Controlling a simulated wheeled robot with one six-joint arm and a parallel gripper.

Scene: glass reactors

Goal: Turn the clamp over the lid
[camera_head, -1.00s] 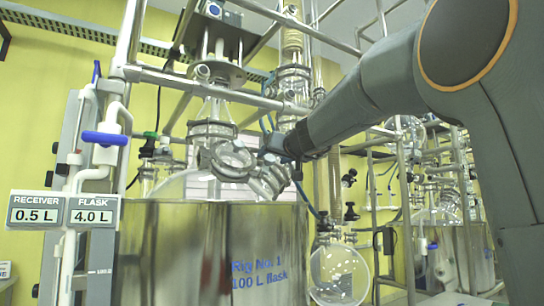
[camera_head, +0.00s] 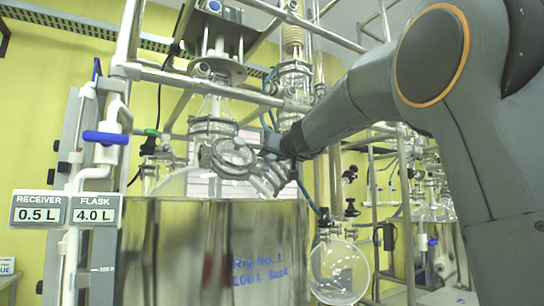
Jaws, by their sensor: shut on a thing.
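The round glass lid (camera_head: 233,156) sits on a port on top of the large glass flask, above the metal vessel. My gripper (camera_head: 266,152) reaches in from the right, at the right edge of the lid. It is small in the view and shut on the clamp, whose outline is hard to separate from the lid's rim and the jaws. A second glass port (camera_head: 273,180) lies just below and to the right. The fingertips and the clamp's exact angle cannot be made out.
The shiny metal vessel (camera_head: 200,250) fills the lower middle. A metal frame bar (camera_head: 205,86) crosses above the lid. Glass columns stand behind my arm, and a round receiver flask (camera_head: 339,272) hangs at lower right. A white tube with a blue handle (camera_head: 105,137) stands at left.

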